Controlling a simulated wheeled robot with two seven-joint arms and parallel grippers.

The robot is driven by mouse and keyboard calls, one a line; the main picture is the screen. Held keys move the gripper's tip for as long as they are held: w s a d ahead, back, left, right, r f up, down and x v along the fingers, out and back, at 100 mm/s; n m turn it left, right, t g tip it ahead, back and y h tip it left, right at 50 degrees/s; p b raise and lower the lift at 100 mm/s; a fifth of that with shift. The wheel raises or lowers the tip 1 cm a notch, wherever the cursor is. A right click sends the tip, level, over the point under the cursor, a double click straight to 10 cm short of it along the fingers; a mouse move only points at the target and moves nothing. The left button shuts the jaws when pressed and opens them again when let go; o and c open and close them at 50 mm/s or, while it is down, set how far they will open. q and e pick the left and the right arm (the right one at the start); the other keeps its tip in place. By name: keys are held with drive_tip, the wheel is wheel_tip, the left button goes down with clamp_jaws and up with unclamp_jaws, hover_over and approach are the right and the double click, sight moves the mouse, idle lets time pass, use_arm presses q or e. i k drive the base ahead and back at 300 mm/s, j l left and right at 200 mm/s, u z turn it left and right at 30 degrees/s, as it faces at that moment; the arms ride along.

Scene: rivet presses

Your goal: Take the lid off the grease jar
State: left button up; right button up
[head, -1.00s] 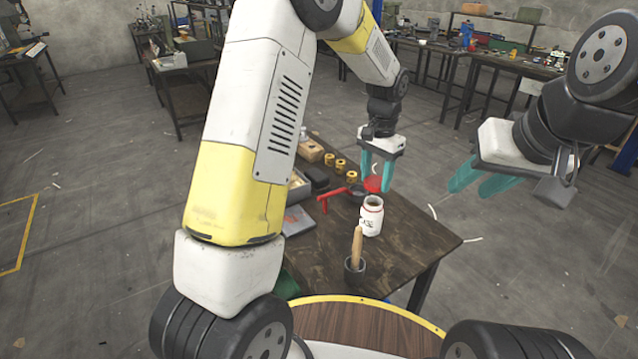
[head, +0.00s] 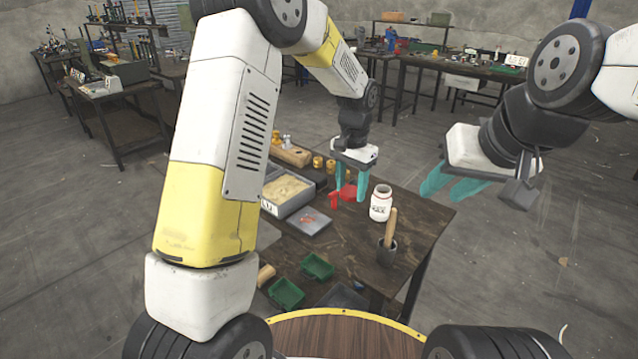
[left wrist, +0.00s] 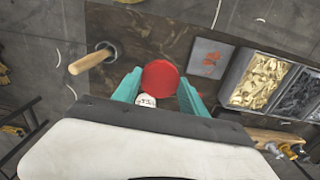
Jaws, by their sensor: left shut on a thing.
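My left gripper (head: 350,192) is shut on the red round lid (head: 349,193), above the table just left of the jar in the head view. The lid also shows between the teal fingers in the left wrist view (left wrist: 160,77). The white grease jar (head: 380,204) stands upright on the table with dark lettering on its side, and no lid sits on it. In the left wrist view the jar (left wrist: 146,100) is partly hidden behind the lid and gripper. My right gripper (head: 453,187) is open and empty in the air right of the table.
A pot (head: 386,252) with a wooden handle (head: 391,226) stands near the jar. A red tool (head: 334,202) lies by the left gripper, partly hidden. A grey bin (head: 293,204), a flat grey plate (head: 308,222) and brass parts (head: 318,163) lie further left.

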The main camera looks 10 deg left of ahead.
sight(381, 198)
drive_tip(key=j+z, duration=0.3)
drive_tip(key=j, duration=0.25)
drive_tip(key=j+z, duration=0.3)
drive_tip(key=j, duration=0.3)
drive_tip(key=i+j+z, duration=0.5)
drive_tip(key=i+j, duration=0.15)
